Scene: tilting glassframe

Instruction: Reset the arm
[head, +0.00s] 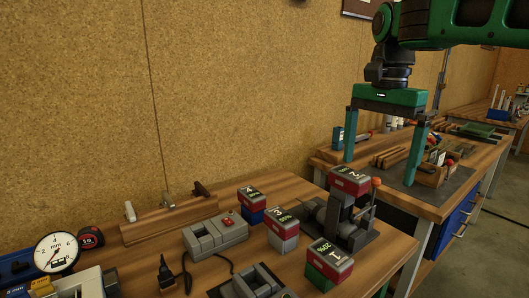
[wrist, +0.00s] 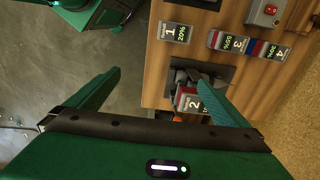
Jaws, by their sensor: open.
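My gripper (head: 379,172) is open and empty. It hangs high, with its two green fingers spread and pointing down, above the right end of the front bench. In the wrist view my gripper (wrist: 158,80) shows both fingers wide apart with nothing held between them. Block 2 (head: 349,180), red with a dark top, sits on a black clamp-like device (head: 345,222) below the gripper. In the wrist view block 2 (wrist: 190,101) lies beyond the fingers, near the right one, which partly covers the device.
Block 1 (head: 329,262), block 3 (head: 283,226) and block 4 (head: 251,203) stand on the wooden bench (head: 392,258). A grey unit (head: 215,236) and dial gauge (head: 56,252) are left. A second bench with tools (head: 405,160) stands behind. A cork wall (head: 230,90) rises behind.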

